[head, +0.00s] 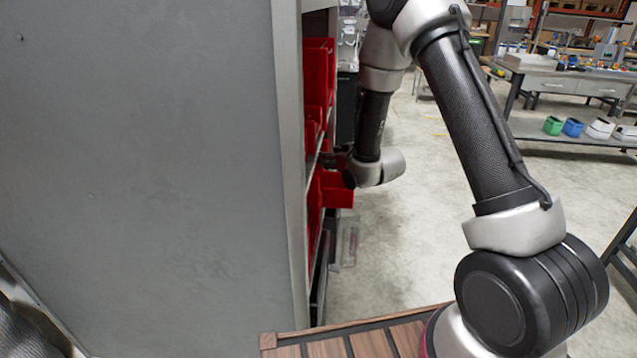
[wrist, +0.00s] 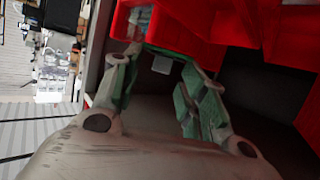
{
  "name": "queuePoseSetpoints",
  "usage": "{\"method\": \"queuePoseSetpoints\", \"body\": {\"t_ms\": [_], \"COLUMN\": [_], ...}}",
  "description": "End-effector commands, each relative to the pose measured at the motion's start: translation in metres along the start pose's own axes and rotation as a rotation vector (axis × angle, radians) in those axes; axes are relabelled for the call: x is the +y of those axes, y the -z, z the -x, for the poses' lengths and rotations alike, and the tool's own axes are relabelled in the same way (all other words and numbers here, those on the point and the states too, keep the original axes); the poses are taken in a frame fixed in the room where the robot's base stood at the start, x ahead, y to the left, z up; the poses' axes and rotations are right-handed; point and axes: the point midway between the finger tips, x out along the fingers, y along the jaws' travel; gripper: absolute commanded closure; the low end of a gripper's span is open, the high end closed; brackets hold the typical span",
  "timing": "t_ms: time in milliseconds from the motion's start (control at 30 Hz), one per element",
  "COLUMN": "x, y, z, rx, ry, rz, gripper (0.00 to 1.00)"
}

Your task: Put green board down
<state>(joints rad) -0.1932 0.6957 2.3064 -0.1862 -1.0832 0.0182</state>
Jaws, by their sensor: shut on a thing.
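In the wrist view my gripper (wrist: 163,54) reaches in among red bins, its two grey fingers set apart with green along their inner faces. A thin green edge, which I take to be the green board (wrist: 172,51), spans between the fingertips, and the fingers are shut on it. A small pale patch shows just below that edge. Most of the board is hidden or too dark to make out. In the head view my gripper and the board are hidden at the shelf opening, behind my wrist and the red bins.
Red bins (head: 336,190) stick out of the grey cabinet (head: 150,170), whose side fills the left of the head view. A clear bin (head: 347,240) hangs lower down. Open floor (head: 410,240) lies right of the cabinet. A workbench (head: 570,80) stands at the back right.

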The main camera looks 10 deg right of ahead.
Motion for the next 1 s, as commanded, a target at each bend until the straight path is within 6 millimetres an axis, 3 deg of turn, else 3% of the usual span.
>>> {"method": "queuePoseSetpoints", "body": {"t_ms": [400,567,700,733,800,833,1000], "x": [0.0,0.0,0.0,0.0,0.0,0.0,0.0], "y": [-0.057,-0.065,-0.066,-0.066,-0.066,-0.066,-0.065], "z": [-0.021,-0.024,-0.023,-0.023,-0.023,-0.023,-0.023], "rx": [-0.001,0.0,-0.002,-0.003,-0.002,-0.002,-0.001], "ry": [-0.001,-0.002,-0.002,-0.002,-0.002,-0.002,-0.001], "rz": [-0.002,-0.001,-0.002,-0.002,-0.002,-0.002,-0.001], "gripper": [0.78,0.89,0.89,0.54,0.42,0.36,0.36]}}
